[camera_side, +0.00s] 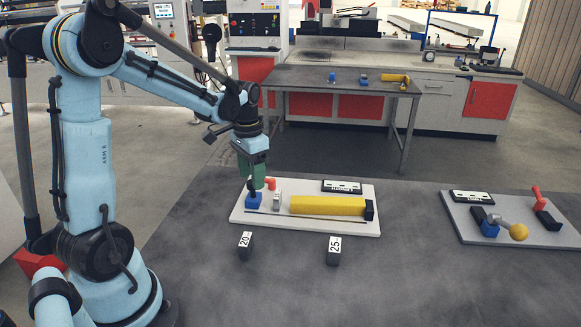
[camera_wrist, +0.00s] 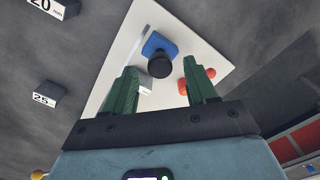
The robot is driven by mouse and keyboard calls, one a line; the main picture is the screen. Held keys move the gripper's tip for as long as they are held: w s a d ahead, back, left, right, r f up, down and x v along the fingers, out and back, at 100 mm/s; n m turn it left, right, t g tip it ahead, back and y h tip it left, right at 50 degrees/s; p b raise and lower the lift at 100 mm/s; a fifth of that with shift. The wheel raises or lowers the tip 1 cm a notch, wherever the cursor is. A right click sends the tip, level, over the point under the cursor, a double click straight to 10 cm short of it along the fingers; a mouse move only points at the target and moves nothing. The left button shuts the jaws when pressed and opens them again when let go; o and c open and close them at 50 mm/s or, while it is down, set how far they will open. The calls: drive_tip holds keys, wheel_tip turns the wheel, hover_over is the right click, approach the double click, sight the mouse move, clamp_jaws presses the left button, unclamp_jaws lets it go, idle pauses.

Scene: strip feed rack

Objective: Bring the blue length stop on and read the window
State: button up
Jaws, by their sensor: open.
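The blue length stop (camera_side: 253,201) sits at the left end of a white board (camera_side: 300,232), with a black knob on top. In the wrist view the blue stop (camera_wrist: 152,44) and its black knob (camera_wrist: 160,64) show between the fingertips. My gripper (camera_side: 254,184) is above the stop, pointing down. Its green fingers (camera_wrist: 159,66) are open, one on either side of the knob in the picture; I cannot tell whether they touch it. A black-framed window (camera_side: 342,187) lies on the board's back edge; its text is too small to read.
The white board also carries a yellow bar (camera_side: 328,205), a black end block (camera_side: 369,210), a small grey block (camera_side: 277,201) and a red lever (camera_side: 270,183). A second board (camera_side: 510,237) is at right.

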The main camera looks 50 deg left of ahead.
drive_tip(key=shift+f, duration=0.9)
clamp_jaws()
